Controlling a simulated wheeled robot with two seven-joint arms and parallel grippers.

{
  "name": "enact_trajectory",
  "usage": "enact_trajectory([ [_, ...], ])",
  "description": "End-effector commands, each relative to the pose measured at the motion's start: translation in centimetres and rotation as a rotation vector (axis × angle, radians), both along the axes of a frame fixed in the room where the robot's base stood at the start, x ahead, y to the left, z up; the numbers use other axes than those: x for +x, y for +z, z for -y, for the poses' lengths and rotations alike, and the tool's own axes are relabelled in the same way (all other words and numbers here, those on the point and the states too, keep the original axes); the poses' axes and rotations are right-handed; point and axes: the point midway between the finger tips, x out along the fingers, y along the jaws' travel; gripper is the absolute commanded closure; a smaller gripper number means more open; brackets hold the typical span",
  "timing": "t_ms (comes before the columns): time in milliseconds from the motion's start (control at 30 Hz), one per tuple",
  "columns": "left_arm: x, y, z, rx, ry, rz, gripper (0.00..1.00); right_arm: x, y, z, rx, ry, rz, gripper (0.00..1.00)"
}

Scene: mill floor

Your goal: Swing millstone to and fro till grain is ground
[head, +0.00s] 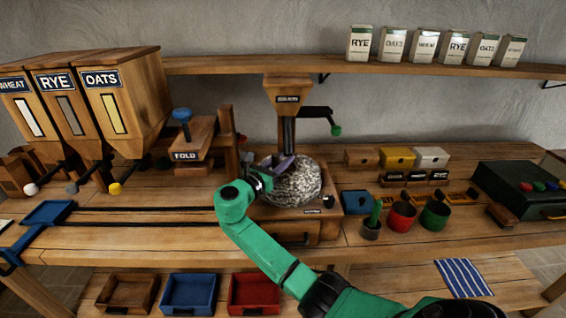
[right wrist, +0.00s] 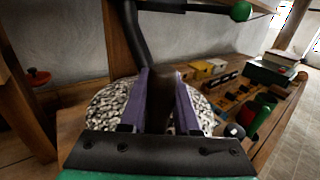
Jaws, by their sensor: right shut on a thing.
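The millstone (head: 300,188) is a round, speckled grey stone on a wooden mill base (head: 325,228) at the middle of the bench. It also shows behind my fingers in the right wrist view (right wrist: 108,106). My right gripper (head: 284,165) is at the stone's upper left in the head view. Its purple fingers (right wrist: 166,100) are shut on a dark brown upright handle (right wrist: 160,98) over the stone. The head view hides most of this handle. A wooden hopper (head: 287,88) with a dark spout stands behind the stone. No grain or flour can be made out. My left gripper is not in view.
Wheat, rye and oats bins (head: 125,95) stand at the left. A blue tray (head: 48,212) sits near dark rails. Red (head: 401,217) and green cups (head: 435,215) and a dark green case (head: 520,190) are at the right. A green-knobbed crank (head: 318,113) is beside the hopper.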

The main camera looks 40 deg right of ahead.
Motion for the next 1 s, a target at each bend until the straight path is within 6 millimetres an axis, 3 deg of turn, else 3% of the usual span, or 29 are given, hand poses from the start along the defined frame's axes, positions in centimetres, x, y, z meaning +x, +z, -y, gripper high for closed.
enact_trajectory([
  [300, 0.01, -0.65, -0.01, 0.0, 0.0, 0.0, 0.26, 0.12, 0.06, 0.0, 0.0, -0.104, 0.002, 1.0],
  [767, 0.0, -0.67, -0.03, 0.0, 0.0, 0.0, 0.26, 0.08, 0.05, 0.08, 0.001, -0.119, 0.001, 1.0],
  [800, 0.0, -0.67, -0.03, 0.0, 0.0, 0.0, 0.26, 0.08, 0.05, 0.08, 0.001, -0.119, 0.001, 0.62],
  [867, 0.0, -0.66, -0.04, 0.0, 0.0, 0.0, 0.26, 0.09, 0.05, 0.08, 0.001, -0.119, 0.001, 0.4],
  [1000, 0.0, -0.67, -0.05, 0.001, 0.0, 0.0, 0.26, 0.07, 0.02, 0.09, 0.001, -0.119, 0.0, 0.4],
])
